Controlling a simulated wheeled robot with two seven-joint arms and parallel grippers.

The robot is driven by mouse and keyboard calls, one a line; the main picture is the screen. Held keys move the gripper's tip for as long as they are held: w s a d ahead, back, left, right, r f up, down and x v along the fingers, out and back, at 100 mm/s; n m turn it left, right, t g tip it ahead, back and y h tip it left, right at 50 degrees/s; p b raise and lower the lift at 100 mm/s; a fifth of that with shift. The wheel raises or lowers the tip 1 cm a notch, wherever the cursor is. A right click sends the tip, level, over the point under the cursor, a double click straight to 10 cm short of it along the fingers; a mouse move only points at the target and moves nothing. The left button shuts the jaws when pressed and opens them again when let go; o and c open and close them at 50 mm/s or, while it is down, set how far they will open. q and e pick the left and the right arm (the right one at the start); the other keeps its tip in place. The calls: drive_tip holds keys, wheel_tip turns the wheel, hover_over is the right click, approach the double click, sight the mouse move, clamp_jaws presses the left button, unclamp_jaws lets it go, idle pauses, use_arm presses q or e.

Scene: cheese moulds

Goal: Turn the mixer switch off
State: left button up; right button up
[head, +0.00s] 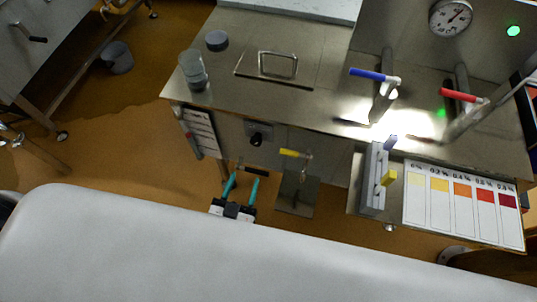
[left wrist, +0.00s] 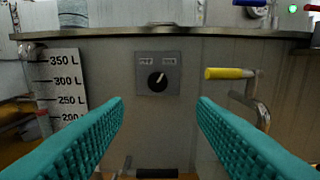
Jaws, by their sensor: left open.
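The mixer switch is a black round knob (left wrist: 157,82) on a grey square plate (left wrist: 171,62) on the front of the steel vat. Two small labels sit above the knob, too blurred to read surely. A light mark on the knob seems to point up and right, towards the right label. In the head view the knob (head: 257,138) is on the vat front under the top edge. My left gripper (head: 243,179) is open and empty, below and in front of the knob, apart from it. In the left wrist view its teal fingers (left wrist: 160,112) stand either side of the switch plate. My right gripper is out of view.
A yellow-handled valve (left wrist: 229,73) sticks out right of the switch. A litre scale (left wrist: 68,88) is at left. A black handle (left wrist: 157,173) lies low in front. On top are a blue lever (head: 368,75), a red lever (head: 459,95) and a lid handle (head: 279,57).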

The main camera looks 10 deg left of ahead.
sight(255, 144)
use_arm(q)
drive_tip(key=w, duration=1.2)
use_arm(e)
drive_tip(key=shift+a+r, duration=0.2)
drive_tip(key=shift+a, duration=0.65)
use_arm(q)
drive_tip(key=c, duration=1)
drive_tip(key=shift+o, duration=0.2)
